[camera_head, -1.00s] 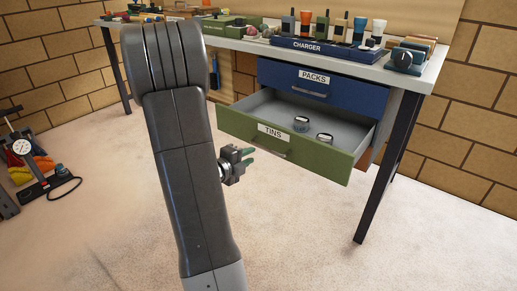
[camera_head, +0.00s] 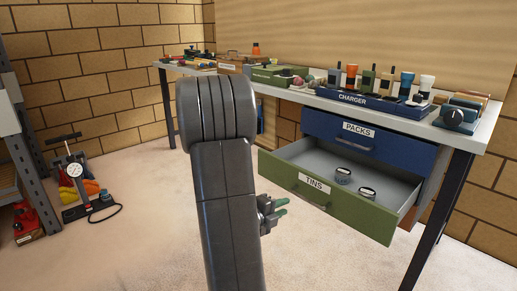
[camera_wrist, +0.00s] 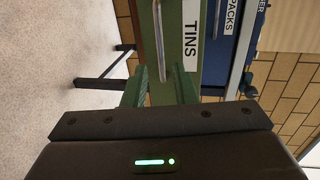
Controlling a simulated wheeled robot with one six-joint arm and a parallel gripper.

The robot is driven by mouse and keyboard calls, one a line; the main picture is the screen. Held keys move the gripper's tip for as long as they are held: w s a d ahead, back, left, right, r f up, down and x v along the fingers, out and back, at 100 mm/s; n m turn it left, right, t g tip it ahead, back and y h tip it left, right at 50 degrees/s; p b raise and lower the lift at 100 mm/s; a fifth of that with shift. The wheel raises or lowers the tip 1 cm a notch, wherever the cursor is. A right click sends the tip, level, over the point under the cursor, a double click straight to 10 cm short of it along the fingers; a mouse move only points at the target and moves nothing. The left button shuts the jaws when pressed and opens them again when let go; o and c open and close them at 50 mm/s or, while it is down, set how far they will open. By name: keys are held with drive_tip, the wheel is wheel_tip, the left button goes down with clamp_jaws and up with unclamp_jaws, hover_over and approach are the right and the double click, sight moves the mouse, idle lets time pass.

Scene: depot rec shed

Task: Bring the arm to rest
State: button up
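My arm (camera_head: 225,190) stands upright in the middle of the head view. My gripper (camera_head: 281,206) sticks out to the right behind it, in front of the green TINS drawer. In the wrist view my gripper (camera_wrist: 160,90) shows two green fingers apart, with nothing between them. The TINS drawer (camera_head: 315,195) hangs open under the workbench, and its front shows beyond the fingers in the wrist view (camera_wrist: 180,65). Two small tins, one (camera_head: 343,176) and another (camera_head: 367,194), stand in it. The arm hides part of the bench and floor.
The blue PACKS drawer (camera_head: 357,135) is above, seemingly shut. The bench top (camera_head: 455,132) carries a charger row (camera_head: 370,105) and other gear. A pump (camera_head: 73,175) and a metal shelf (camera_head: 25,165) stand at the left. Floor (camera_head: 140,220) left of my arm is clear.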

sight(304, 199)
drive_tip(key=shift+b+x, duration=1.15)
drive_tip(key=shift+x, duration=4.85)
drive_tip(key=shift+s+r, duration=0.1)
drive_tip(key=shift+s, duration=0.05)
